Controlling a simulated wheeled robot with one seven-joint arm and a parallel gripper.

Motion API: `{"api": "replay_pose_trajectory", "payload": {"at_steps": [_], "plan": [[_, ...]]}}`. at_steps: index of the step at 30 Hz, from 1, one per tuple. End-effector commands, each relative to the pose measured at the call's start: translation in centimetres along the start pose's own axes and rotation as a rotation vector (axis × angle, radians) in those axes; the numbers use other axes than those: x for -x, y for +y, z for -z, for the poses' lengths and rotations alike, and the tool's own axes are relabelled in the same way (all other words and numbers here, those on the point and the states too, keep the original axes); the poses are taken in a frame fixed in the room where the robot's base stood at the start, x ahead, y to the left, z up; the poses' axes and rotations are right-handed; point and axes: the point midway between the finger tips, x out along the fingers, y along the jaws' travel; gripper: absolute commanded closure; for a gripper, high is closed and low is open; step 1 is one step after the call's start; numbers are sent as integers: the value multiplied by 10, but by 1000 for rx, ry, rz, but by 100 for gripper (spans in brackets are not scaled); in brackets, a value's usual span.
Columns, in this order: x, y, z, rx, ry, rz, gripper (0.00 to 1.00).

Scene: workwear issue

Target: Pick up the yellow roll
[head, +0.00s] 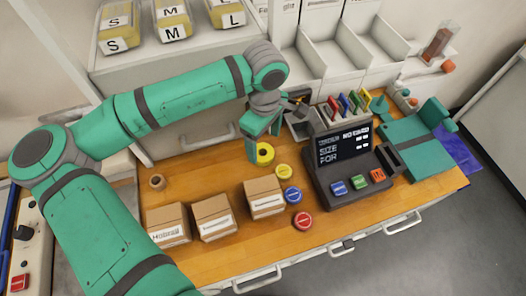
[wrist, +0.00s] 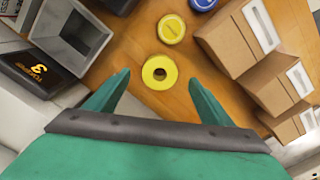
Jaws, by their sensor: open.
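The yellow roll (head: 265,155) stands on the wooden counter, behind the cardboard boxes. In the wrist view the yellow roll (wrist: 159,73) shows as a ring with a dark centre hole. My gripper (head: 262,150) is over it, and its height above the roll is hard to judge. In the wrist view my gripper (wrist: 158,82) is open, with one green finger on each side of the roll and a gap on both sides. Nothing is held.
A yellow disc (head: 284,171), a blue disc (head: 293,195) and a red disc (head: 303,221) lie in front of the roll. Cardboard boxes (head: 263,197) stand at the front left. A dark terminal (head: 345,165) stands to the right. A small brown roll (head: 158,182) lies left.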

Motion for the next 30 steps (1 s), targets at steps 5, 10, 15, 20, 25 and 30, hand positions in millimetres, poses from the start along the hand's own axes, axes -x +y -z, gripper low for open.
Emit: {"api": "replay_pose_trajectory", "payload": {"at_steps": [5,10,15,20,25,30], "plan": [[-11,0,1,1,-1,1,25],[-35,4,0,-9,0,2,25],[-52,5,-2,-12,0,1,25],[-56,4,0,-7,0,0,25],[-56,3,2,-4,0,0,35],[-56,3,2,-3,0,0,70]]}}
